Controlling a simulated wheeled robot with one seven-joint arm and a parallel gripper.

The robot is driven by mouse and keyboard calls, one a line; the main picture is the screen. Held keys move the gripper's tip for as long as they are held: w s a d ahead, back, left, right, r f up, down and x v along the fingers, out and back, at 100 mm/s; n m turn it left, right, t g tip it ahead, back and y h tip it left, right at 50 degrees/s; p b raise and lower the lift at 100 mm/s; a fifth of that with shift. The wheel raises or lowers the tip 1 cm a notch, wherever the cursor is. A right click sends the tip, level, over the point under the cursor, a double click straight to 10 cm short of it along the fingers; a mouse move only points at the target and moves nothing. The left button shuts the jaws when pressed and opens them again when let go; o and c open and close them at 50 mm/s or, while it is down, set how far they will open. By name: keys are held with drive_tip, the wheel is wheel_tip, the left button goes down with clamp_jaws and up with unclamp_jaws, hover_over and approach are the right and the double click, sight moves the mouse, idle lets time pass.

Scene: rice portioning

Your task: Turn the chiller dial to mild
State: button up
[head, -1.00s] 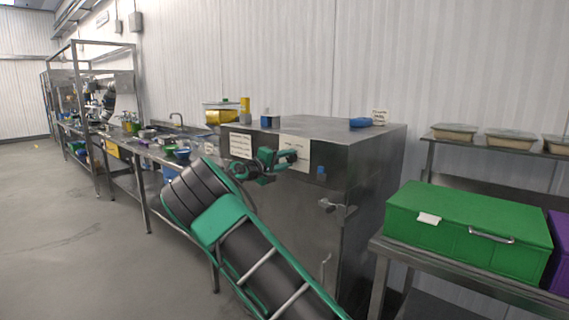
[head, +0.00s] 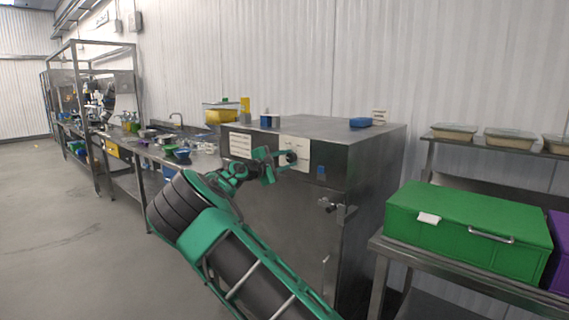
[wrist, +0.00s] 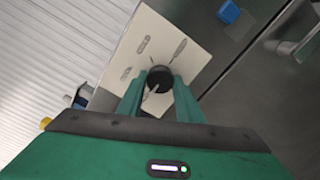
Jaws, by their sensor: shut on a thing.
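The chiller (head: 353,160) is a big steel cabinet in the middle of the head view. A pale dial plate (head: 302,145) is on its front, and the plate also shows in the wrist view (wrist: 150,47). The dark round dial (wrist: 160,78) sits on the plate with a light pointer line running toward the lower left of the wrist view. My gripper (wrist: 158,86) is shut on the dial, one green finger on each side. The plate's printed labels are too small to read. In the head view my gripper (head: 285,159) partly covers the dial.
A blue square (head: 321,173) and a door handle (head: 338,209) are on the chiller front, right of the plate. A green box (head: 468,232) stands on the steel table at right. A blue item (head: 360,122) lies on the chiller top.

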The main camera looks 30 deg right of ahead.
drive_tip(key=shift+w+a+f, duration=0.1)
drive_tip(key=shift+a+f, duration=0.05)
drive_tip(key=shift+f, duration=0.1)
drive_tip(key=o, duration=1)
drive_tip(key=shift+o, duration=0.2)
drive_tip(key=shift+r, duration=0.1)
drive_tip(key=v, duration=1)
drive_tip(key=shift+a, duration=0.35)
drive_tip(key=shift+d, duration=0.15)
